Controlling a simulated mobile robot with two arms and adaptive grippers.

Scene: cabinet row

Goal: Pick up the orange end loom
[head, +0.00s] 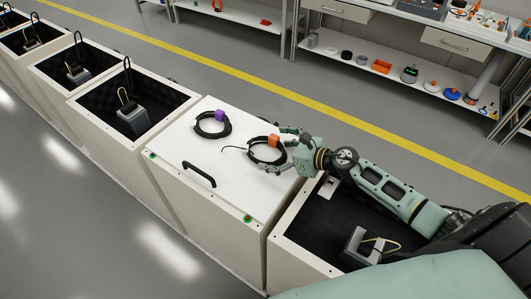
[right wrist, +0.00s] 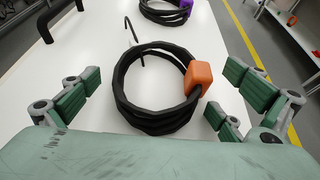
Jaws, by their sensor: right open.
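The orange end loom is a black coiled cable (head: 259,156) with an orange block (head: 274,141) on its right side. It lies on the white lid of a closed cabinet (head: 180,165). In the right wrist view the coil (right wrist: 128,105) and its orange block (right wrist: 199,76) lie between the spread fingers. My right gripper (head: 288,149) is open and empty, close beside the orange block in the head view. The right wrist view shows its green finger pads (right wrist: 155,98) apart on both sides of the loom. My left gripper is not in view.
A second coiled cable with a purple block (head: 219,115) lies farther left on the same lid. The lid has a black handle (head: 199,174). Open black-lined cabinets (head: 110,92) stand on both sides. A shelf bench (head: 400,65) with small items stands beyond a yellow floor line.

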